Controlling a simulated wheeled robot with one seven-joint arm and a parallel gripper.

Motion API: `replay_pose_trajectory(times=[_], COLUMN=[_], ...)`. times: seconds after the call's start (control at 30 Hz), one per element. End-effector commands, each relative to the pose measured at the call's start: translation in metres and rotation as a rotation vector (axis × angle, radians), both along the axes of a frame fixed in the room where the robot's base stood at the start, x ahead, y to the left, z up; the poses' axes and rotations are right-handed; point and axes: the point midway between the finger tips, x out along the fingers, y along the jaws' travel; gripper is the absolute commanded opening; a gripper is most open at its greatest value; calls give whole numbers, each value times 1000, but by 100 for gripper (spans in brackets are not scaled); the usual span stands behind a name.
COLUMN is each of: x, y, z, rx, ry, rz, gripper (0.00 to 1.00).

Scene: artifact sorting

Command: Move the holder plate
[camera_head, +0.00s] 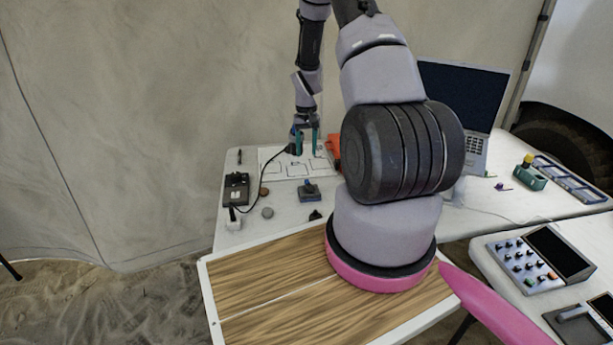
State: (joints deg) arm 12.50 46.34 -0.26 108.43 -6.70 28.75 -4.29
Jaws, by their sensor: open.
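My gripper (307,149) has teal fingers, points down and is open, with a gap between the fingers. In the picture it overlaps a white sheet or plate with drawn outlines (285,169) at the back of the white table. No object shows between the fingers. I cannot tell for sure which thing is the holder plate. A blue slotted frame (570,180) lies on the right. An orange thing (334,147) is partly hidden behind my arm.
A black device (236,188) with a cable and small round pieces (267,212) lie on the left. A laptop (464,105) stands behind my arm. A green block with a yellow top (529,174) and a button panel (541,262) are right. My arm hides the table's middle.

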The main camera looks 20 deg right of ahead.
Motion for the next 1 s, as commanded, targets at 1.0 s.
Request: replay_pose_trajectory(times=[1.0], x=[-1], y=[-1], z=[-117], rx=[1], ry=[7], rz=[1], gripper=[52])
